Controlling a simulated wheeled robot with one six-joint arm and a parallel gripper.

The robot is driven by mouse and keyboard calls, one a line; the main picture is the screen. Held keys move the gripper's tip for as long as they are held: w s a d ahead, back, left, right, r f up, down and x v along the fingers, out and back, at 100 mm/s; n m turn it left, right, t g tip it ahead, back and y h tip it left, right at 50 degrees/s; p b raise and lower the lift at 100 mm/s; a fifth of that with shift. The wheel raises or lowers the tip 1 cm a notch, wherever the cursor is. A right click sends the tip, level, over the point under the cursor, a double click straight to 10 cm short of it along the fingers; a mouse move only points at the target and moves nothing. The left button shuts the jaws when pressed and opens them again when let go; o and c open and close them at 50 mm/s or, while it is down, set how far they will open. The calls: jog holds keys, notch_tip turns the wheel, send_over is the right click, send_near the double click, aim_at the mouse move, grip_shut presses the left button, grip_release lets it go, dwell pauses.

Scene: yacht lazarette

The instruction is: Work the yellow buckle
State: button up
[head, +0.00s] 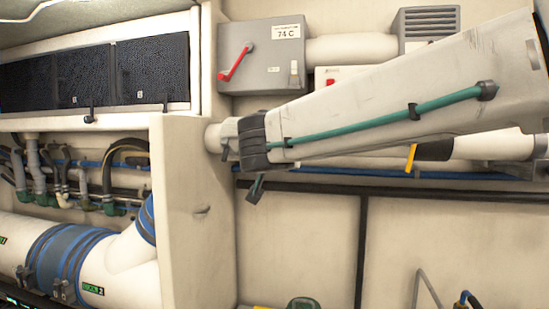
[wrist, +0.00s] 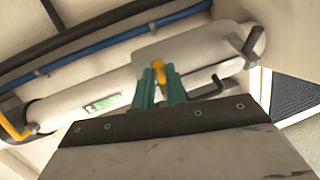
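In the wrist view, the yellow buckle (wrist: 159,70) shows as a small yellow piece in front of a white pipe. My gripper (wrist: 160,76) has two teal fingers, one on each side of the yellow piece with a narrow gap between them. I cannot tell whether the fingers touch it. In the head view, my pale arm with a teal cable crosses the upper right and covers much of the wall behind it. A yellow handle (head: 411,157) hangs below it; I cannot tell whether it is the same yellow piece.
The white pipe (wrist: 70,105) runs behind my fingers, with a black lever (wrist: 250,47) at its right end. A second yellow handle (wrist: 14,127) is at the left. A grey switch box (head: 262,70) with a red lever is above. A beige partition (head: 190,220) stands left of my arm.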

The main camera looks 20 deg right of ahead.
jog(key=o, duration=0.3)
jog(key=shift+o, duration=0.2)
jog(key=v, duration=0.7)
jog(key=shift+s+a, duration=0.2)
jog(key=shift+s, duration=0.15)
